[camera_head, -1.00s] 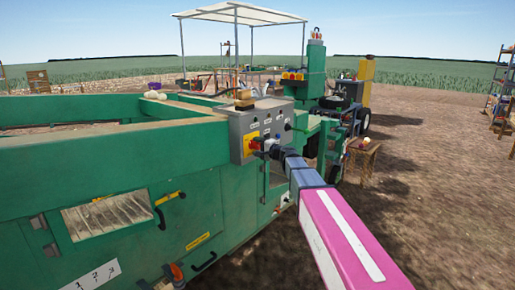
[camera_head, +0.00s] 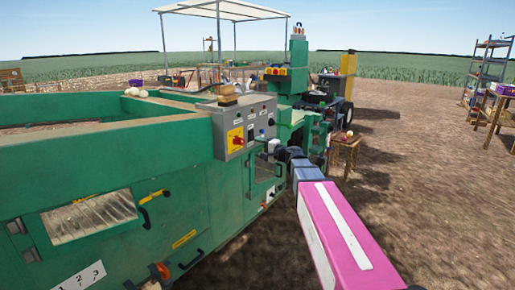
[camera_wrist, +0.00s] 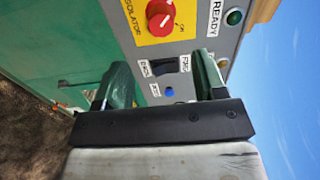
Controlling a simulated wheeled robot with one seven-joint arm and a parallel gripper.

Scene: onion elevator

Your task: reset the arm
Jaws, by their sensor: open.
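My gripper (camera_wrist: 160,88) is open and empty in the wrist view, its two green fingers apart. Between and beyond the fingers is the grey control panel (camera_wrist: 205,20) with a red knob on a yellow plate (camera_wrist: 160,17), a dark switch and a blue button (camera_wrist: 169,91). In the head view my pink and grey arm reaches forward to the right of the panel (camera_head: 250,122). The gripper end is small there, close to the panel's lower right. Contact with the panel cannot be told.
The green machine (camera_head: 120,190) fills the left side. A wooden stool (camera_head: 345,150) stands beyond my arm. Shelves (camera_head: 488,65) and a table with a purple crate (camera_head: 503,88) are at the far right. Bare soil on the right is open.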

